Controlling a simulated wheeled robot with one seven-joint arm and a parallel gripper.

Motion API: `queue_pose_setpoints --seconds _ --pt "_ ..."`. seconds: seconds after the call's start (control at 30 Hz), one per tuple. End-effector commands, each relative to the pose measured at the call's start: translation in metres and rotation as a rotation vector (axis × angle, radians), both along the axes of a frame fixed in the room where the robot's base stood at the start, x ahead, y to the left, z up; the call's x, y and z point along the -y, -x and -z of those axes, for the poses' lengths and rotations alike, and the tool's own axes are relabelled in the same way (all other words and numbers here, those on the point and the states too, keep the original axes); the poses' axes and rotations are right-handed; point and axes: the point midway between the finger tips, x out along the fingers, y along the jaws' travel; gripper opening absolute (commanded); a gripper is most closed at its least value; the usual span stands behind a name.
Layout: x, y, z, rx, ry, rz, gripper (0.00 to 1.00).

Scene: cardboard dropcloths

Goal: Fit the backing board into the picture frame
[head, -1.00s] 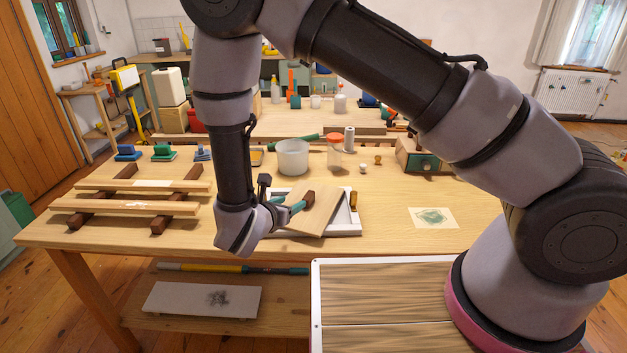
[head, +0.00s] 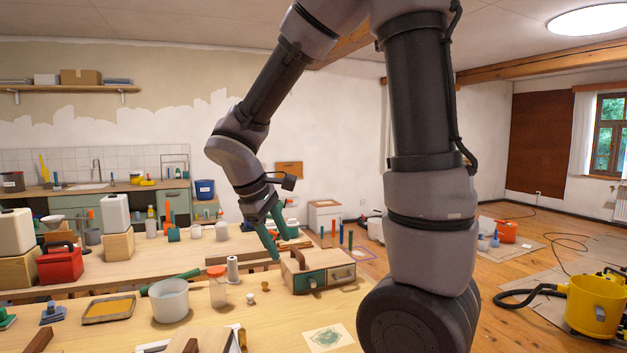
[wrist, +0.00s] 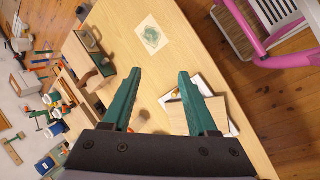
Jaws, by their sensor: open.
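The backing board (head: 200,342), a thin pale wooden panel, is at the bottom edge of the head view, mostly cut off. It lies askew over the white picture frame (head: 240,335). In the wrist view, the board (wrist: 207,112) and a white corner of the frame (wrist: 229,118) show beyond the right finger, which hides part of them. My gripper (head: 281,248) has green fingers, spread apart with nothing between them. It is raised over the table near the drawer box, well away from the board and frame.
A wooden box with a green drawer (head: 318,270) stands close to my gripper. A white tub (head: 170,300) and a red-lidded jar (head: 217,287) stand behind the frame. A stencil sheet (head: 328,338) lies flat at right. A second bench (head: 140,262) is behind.

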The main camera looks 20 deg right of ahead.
Motion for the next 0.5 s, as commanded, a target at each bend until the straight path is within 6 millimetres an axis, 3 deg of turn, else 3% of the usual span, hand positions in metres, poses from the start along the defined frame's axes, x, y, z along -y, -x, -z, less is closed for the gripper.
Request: queue_pose_setpoints --seconds 0.03,0.2,0.5 --pt "0.013 0.009 -0.017 0.046 -0.089 0.109 0.59" --pt "0.034 0.04 -0.06 0.191 -0.382 0.438 0.59" --pt "0.047 0.081 -0.125 0.457 -0.825 0.853 0.59"
